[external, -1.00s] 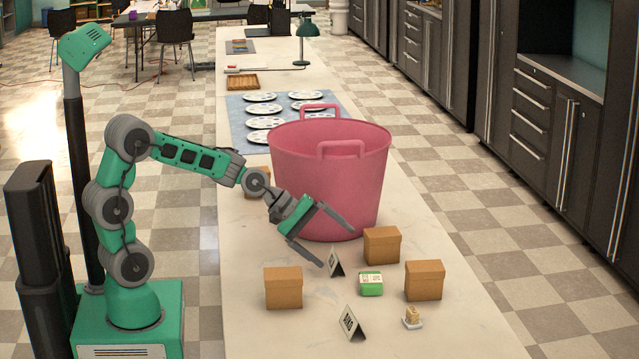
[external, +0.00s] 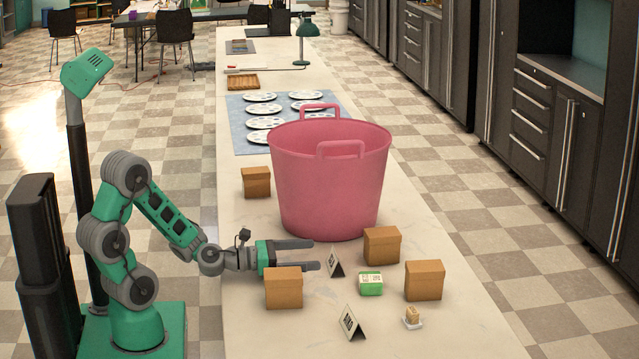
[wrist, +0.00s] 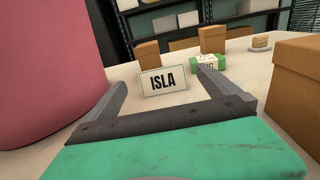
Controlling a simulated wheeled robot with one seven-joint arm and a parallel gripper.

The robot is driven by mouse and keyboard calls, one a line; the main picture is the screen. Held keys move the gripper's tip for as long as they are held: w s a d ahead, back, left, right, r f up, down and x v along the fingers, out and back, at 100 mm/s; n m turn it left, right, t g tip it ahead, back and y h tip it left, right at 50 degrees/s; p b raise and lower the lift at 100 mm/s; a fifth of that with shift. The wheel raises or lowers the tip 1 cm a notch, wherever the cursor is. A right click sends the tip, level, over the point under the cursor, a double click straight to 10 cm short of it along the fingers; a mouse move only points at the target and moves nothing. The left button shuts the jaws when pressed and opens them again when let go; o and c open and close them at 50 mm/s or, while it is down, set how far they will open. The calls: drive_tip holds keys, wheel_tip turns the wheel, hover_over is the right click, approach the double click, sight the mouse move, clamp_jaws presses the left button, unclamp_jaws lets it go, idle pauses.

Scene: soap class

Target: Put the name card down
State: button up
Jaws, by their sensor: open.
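A white tent-shaped name card (external: 335,263) stands upright on the table, in front of the pink tub. In the wrist view the card (wrist: 163,81) reads ISLA and faces me. My gripper (external: 316,255) is open and empty, low over the table and roughly level, with its fingers pointing at the card. In the wrist view the card shows between and just past the fingertips; whether they touch it I cannot tell. A second name card (external: 351,324) stands nearer the front of the external view, its lettering hard to read.
The large pink tub (external: 330,190) stands close behind my gripper. A brown box (external: 284,289) stands close on its other side. More brown boxes (external: 381,246) (external: 424,281), a green-and-white package (external: 370,284) and a small soap-like block (external: 412,314) stand beyond the card.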

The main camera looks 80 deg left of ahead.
sight(326, 270)
drive_tip(key=w, duration=0.5)
drive_tip(key=shift+w+p, duration=0.1)
drive_tip(key=shift+p, duration=0.25)
drive_tip(key=c, duration=1.4)
drive_tip(key=shift+r, duration=0.6)
wheel_tip(326, 270, up, 3)
drive_tip(key=shift+p, duration=1)
drive_tip(key=shift+s+d+r+p, duration=0.35)
drive_tip(key=shift+s+r+p, duration=0.5)
drive_tip(key=shift+s+r, duration=1.05)
drive_tip(key=shift+s+d+r+p, duration=0.4)
drive_tip(key=shift+s+r+p, duration=0.55)
drive_tip(key=shift+s, duration=1.8)
drive_tip(key=shift+s+d+r+p, duration=0.35)
drive_tip(key=shift+s+r+p, duration=0.4)
drive_tip(key=shift+s+r, duration=1.2)
drive_tip(key=shift+s+f, duration=0.35)
